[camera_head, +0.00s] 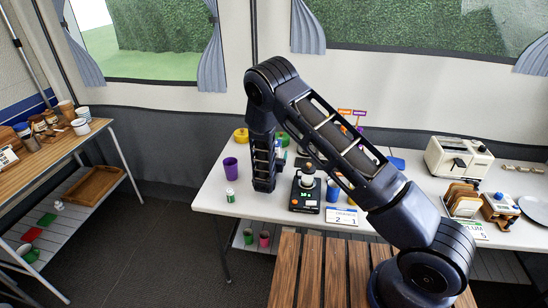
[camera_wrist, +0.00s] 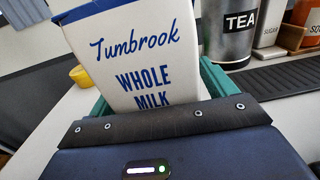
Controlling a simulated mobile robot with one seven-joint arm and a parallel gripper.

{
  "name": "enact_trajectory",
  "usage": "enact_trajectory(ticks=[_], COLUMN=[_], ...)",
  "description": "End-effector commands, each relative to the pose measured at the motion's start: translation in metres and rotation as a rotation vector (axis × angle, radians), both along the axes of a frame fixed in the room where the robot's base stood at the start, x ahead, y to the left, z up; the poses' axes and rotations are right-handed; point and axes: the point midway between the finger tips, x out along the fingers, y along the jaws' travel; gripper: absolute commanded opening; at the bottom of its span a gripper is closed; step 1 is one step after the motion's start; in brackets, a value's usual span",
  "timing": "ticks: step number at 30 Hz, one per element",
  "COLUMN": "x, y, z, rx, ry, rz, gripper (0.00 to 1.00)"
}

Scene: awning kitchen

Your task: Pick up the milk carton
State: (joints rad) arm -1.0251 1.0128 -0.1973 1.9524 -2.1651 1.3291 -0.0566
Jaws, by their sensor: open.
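The milk carton (camera_wrist: 145,55) fills the middle of the wrist view. It is white with blue edges and blue lettering reading "Tumbrook WHOLE MILK", and looks tilted in this view. My gripper (camera_wrist: 155,95) is open, with teal fingers showing at the carton's left and right sides. The carton stands between them, close in front of the palm. Whether a finger touches it I cannot tell. The carton's base is hidden behind my gripper. In the head view my arm hides the gripper and most or all of the carton.
A TEA canister (camera_wrist: 228,40) and a sugar container (camera_wrist: 268,28) stand behind the carton. A purple cup (camera_head: 231,168), a green-and-white can (camera_head: 230,196) and a black scale (camera_head: 305,196) stand near my forearm on the white table (camera_head: 215,196). A toaster (camera_head: 457,158) is at right.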

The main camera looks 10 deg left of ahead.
Motion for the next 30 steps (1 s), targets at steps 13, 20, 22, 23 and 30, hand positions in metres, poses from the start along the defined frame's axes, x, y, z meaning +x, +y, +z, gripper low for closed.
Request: enact_trajectory(ticks=[13,20,22,23,30], x=[0.0,-0.001,-0.001,-0.001,0.0], y=[0.0,0.0,0.0,0.0,0.0], z=[0.0,0.0,0.002,0.002,0.013], rx=[0.0,0.0,0.0,0.0,0.0], ry=[0.0,0.0,0.0,0.0,0.0], rz=[0.0,0.0,0.0,0.0,-0.001], gripper=[0.32,0.32,0.32,0.32,0.32])
